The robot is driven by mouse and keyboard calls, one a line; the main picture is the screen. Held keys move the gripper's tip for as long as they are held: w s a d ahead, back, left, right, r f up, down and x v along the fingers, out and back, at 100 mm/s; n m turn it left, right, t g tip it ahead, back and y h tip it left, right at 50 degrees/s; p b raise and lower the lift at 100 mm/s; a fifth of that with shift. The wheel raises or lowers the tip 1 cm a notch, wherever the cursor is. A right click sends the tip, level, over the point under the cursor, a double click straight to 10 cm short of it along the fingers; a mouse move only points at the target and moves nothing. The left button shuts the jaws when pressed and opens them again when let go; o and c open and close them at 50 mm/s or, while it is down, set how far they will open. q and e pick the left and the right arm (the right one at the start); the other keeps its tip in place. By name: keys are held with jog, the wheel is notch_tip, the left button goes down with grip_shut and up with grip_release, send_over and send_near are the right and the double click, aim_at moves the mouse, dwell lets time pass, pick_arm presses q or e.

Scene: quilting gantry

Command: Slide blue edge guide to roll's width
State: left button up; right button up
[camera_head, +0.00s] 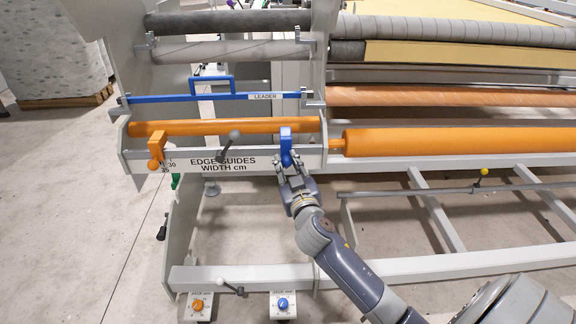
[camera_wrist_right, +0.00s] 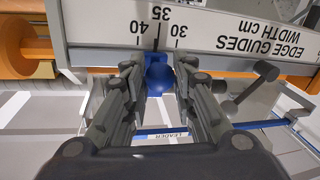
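The blue edge guide (camera_head: 286,140) stands on the white rail near the right end of its scale. Its round blue knob (camera_wrist_right: 159,76) hangs at the rail's lower edge, by the 35 mark in the right wrist view. My right gripper (camera_head: 292,163) is at the knob, with one finger on each side. The fingers look open; I cannot see firm contact with the knob. An orange edge guide (camera_head: 157,147) with an orange knob is at the rail's left end, by the 30 mark. An orange roll (camera_head: 220,127) lies behind the rail. My left gripper is not in view.
A grey-knobbed lever (camera_head: 230,144) sticks out from the rail between the guides. A blue leader bar (camera_head: 180,97) with a handle is above. A thicker orange roll (camera_head: 440,141) lies to the right. Two knobs, orange (camera_head: 197,304) and blue (camera_head: 283,304), are low in front.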

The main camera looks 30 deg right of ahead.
grip_shut()
jog(key=shift+a, duration=0.15)
jog(key=shift+w, duration=0.1)
jog(key=o, duration=0.9)
grip_release()
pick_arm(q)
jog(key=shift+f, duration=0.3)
pick_arm(e)
jog(key=shift+o, duration=0.2)
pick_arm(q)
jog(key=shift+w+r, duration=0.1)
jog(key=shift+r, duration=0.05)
pick_arm(e)
jog(key=v, duration=1.2)
